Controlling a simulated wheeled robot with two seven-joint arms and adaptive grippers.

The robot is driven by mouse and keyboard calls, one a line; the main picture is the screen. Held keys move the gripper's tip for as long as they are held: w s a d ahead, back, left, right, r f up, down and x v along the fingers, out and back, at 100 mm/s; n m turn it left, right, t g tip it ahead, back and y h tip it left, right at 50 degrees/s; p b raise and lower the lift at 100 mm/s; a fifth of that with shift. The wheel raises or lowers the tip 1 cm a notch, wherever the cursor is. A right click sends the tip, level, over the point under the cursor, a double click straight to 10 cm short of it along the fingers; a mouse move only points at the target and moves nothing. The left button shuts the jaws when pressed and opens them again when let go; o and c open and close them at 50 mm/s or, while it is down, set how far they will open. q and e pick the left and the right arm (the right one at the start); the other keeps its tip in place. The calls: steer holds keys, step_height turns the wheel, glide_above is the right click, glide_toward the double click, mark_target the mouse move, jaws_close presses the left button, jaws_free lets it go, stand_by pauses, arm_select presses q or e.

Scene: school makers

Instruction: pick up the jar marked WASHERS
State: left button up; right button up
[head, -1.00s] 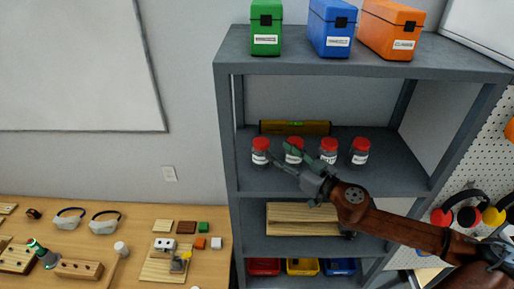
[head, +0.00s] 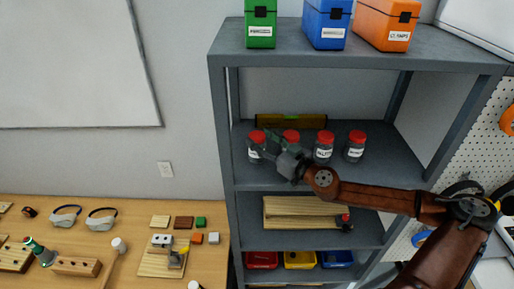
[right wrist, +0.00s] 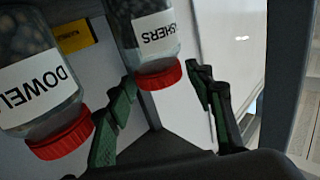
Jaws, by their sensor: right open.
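The jar marked WASHERS is the leftmost of the red-lidded jars (head: 254,150) on the shelf. In the right wrist view, which shows it upside down, this clear jar (right wrist: 155,38) has a white label reading "...SHERS", its first letters cut off. My right gripper (head: 264,146) is open in front of the jars. In the right wrist view its green fingers (right wrist: 162,78) stand on either side of the line to the WASHERS jar, which appears beyond them and not gripped. Whether a finger touches it cannot be told. My left gripper is out of view.
The jar marked DOWELS (right wrist: 40,90) stands close beside the WASHERS jar. Two more jars (head: 324,148) stand to the right. A yellow level (head: 290,121) lies behind. The upper shelf board (head: 370,65) is above my gripper; wooden boards (head: 300,211) lie below.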

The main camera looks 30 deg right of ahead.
steer(key=shift+w, duration=0.4)
steer(key=shift+s, duration=0.1)
steer(key=shift+c, duration=0.7)
steer(key=c, duration=1.2)
